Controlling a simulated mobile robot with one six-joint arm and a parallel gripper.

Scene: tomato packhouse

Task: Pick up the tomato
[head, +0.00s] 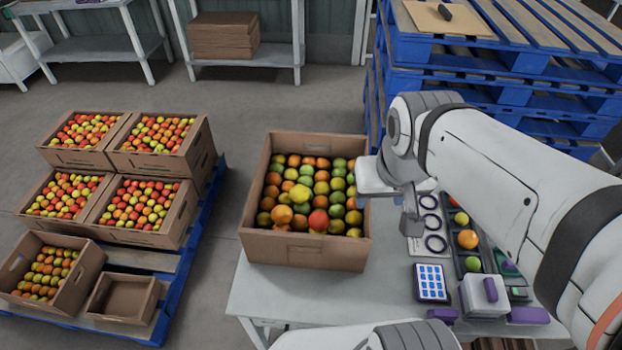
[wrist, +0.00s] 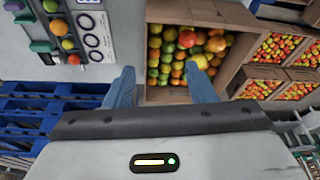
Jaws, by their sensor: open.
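Tomatoes in green, yellow, orange and red fill a cardboard box (head: 305,252) on the table. A red tomato (head: 318,220) lies among them near the front wall; I cannot tell which tomato is meant. The box (wrist: 192,12) also shows in the wrist view, beyond my fingers. My gripper (wrist: 165,88) is open, its two blue fingers apart with nothing between them. In the head view my gripper is beside the box's right wall, and my arm hides part of that side.
The grey table (head: 262,297) also holds a dark tray (head: 461,250) with several tomatoes, a sheet with rings (head: 431,222) and a blue keypad device (head: 431,283). Blue pallets (head: 400,75) stand behind. Boxes of tomatoes (head: 148,235) are on a pallet at left, with floor between.

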